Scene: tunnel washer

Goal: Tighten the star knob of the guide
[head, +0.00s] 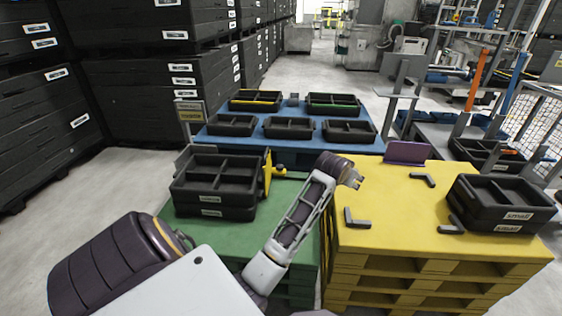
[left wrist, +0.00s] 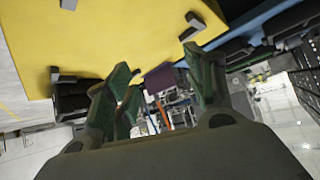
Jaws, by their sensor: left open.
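A yellow upright guide plate (head: 267,172) stands at the right side of the stacked black crates on the green pallet. A small yellow knob (head: 280,171) sticks out to its right; its star shape is too small to make out. My left gripper (head: 356,181) is above the yellow pallet's left part, to the right of the knob and apart from it. In the left wrist view my left gripper (left wrist: 158,64) has its fingers spread with nothing between them. I cannot make out the knob in that view. My right gripper is not in view.
Black crates (head: 212,212) stand on the green pallet (head: 190,232). The yellow pallet (head: 400,225) carries dark corner brackets (head: 356,218), a purple plate (head: 407,152) and stacked crates (head: 503,228). A blue table (head: 290,143) with black trays is behind. My forearm crosses over the green pallet.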

